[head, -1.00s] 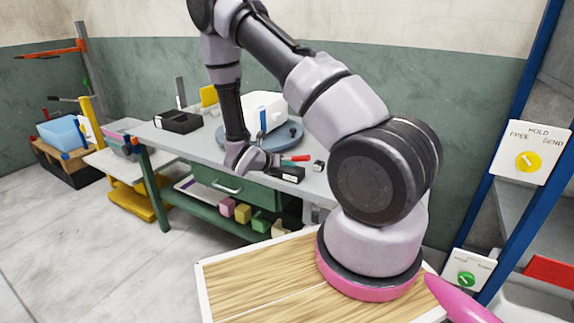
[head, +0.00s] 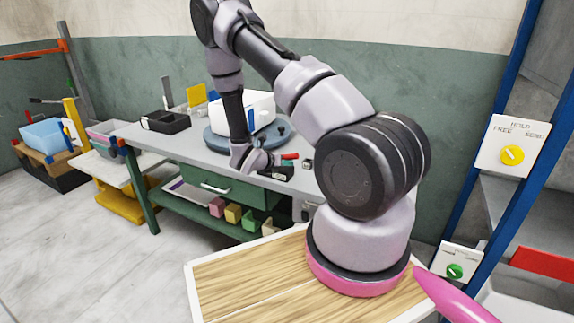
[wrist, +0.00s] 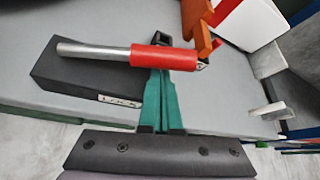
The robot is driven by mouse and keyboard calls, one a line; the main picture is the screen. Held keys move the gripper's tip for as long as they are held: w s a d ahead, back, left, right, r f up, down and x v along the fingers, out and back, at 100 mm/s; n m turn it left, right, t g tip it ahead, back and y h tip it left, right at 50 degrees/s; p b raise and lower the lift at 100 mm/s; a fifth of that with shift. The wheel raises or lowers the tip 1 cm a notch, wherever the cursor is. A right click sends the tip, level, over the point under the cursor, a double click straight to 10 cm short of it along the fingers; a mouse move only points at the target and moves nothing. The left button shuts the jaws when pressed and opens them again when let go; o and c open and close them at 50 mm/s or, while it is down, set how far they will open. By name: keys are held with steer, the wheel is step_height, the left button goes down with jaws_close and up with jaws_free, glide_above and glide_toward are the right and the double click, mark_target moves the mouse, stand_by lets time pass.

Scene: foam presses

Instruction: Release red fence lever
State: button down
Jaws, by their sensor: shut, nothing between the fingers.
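The red fence lever shows in the wrist view as a red sleeve (wrist: 164,58) on a bare metal rod. The rod lies roughly level over a black block (wrist: 85,85) marked LOCK. In the head view the red lever (head: 290,156) is small, above the black block (head: 283,172) at the bench's front edge. My gripper (wrist: 161,76) has its green fingers together and empty, tips just at the near side of the red sleeve. I cannot tell whether they touch it. In the head view my gripper (head: 272,160) is left of the lever.
In the wrist view an orange upright piece (wrist: 196,25) stands close behind the sleeve. In the head view a white machine (head: 262,106) sits on a round grey-blue base behind my wrist. A black tray (head: 166,122) is further left. The green drawer (head: 235,190) is below.

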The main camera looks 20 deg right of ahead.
steer(key=shift+r, duration=0.3)
